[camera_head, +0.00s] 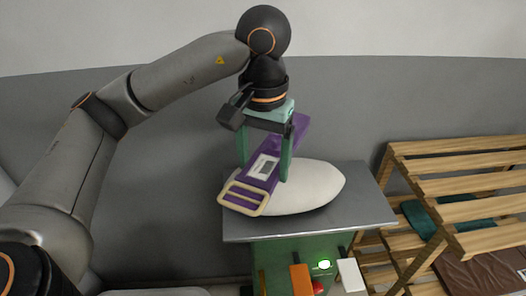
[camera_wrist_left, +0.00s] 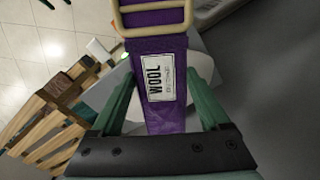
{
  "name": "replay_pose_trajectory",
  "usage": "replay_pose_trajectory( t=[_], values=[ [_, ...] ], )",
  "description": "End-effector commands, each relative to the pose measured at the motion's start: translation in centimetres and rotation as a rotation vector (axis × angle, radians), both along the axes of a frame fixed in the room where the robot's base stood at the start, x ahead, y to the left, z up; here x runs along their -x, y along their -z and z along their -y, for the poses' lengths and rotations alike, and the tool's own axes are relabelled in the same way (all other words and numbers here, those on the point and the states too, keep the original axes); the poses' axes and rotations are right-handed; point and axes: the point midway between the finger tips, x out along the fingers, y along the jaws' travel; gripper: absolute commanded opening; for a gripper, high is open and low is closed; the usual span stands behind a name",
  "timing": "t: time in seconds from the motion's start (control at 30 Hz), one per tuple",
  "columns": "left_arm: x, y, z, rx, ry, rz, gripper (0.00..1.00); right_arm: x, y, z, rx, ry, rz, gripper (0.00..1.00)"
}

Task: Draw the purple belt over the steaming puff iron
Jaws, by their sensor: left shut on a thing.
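The purple belt (camera_head: 273,160) has a cream two-slot buckle (camera_head: 243,198) and a white label. In the left wrist view the label on the belt (camera_wrist_left: 158,110) reads WOOL. My left gripper (camera_head: 266,172) points down from above, its green fingers on either side of the belt, shut on it. The belt slants, buckle end nearest the camera. The white oval puff iron (camera_head: 316,186) sits on a grey tabletop, below and behind the belt. Whether the belt touches it I cannot tell. No steam shows. My right gripper is not in view.
The grey tabletop (camera_head: 364,200) rests on a green cabinet with a lit green button (camera_head: 324,265), a red button, and orange and white parts in front. A slatted wooden rack (camera_head: 455,180) holding folded cloths stands close on the right. A grey wall is behind.

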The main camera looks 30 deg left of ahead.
Motion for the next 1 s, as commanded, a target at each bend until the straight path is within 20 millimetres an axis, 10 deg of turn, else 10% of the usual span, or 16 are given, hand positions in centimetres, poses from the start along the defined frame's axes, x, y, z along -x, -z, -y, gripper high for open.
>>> replay_pose_trajectory(
  t=[0.5,1.0],
  values=[
    [0.1,5.9,0.0,-0.001,0.000,0.001,0.19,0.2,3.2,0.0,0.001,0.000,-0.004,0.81],
    [0.0,6.5,0.0,0.000,0.000,0.001,0.19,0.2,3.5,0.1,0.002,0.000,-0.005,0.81]
  ],
)
